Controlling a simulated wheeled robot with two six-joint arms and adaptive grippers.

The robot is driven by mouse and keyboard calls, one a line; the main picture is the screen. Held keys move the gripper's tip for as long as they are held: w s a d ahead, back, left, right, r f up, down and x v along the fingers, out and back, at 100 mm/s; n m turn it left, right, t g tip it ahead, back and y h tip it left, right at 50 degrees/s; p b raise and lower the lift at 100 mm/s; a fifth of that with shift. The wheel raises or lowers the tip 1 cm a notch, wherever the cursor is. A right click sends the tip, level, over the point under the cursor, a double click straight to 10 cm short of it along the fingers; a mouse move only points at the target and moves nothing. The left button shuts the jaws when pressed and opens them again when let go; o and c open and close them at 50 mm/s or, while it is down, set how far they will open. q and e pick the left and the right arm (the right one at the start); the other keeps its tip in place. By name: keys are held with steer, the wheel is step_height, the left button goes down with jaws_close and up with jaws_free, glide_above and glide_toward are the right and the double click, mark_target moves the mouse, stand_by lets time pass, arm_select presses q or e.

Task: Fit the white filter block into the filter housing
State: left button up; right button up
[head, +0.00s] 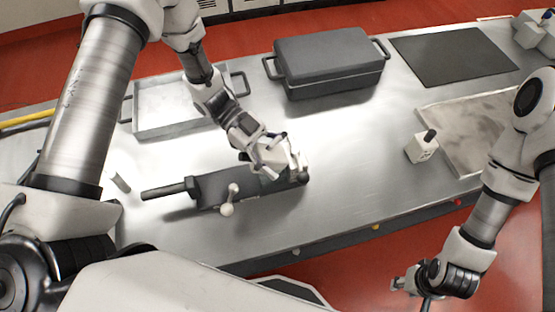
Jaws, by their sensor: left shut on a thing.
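My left gripper (280,157) is at the middle of the steel table, shut on a white block (270,156), which I take to be the filter block. The fingers partly cover it. It is at the right part of a dark long housing (213,187), over or against its top; I cannot tell whether it is seated. The housing has a dark rod handle on its left and a pale knobbed lever on its front side. My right gripper (410,292) hangs off the table's front edge at lower right, its fingers apart and empty.
A white block with a black knob (422,149) stands right of centre beside a shallow tray (440,118). A grey lidded case (328,62), a dark mat (452,56) and a handled tray (170,128) lie further back. The table between housing and knobbed block is clear.

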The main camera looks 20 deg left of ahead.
mark_target(256, 143)
arm_select(q)
steer(key=shift+s+a+f, duration=0.1)
steer(key=shift+f, duration=0.45)
steer(key=b+v, duration=0.1)
steer(key=v, duration=0.5)
steer(key=b+v, duration=0.1)
steer(key=v, duration=0.5)
steer(key=shift+w+a, duration=0.1)
steer(key=shift+w, duration=0.2)
steer(key=shift+w+a+r, duration=0.1)
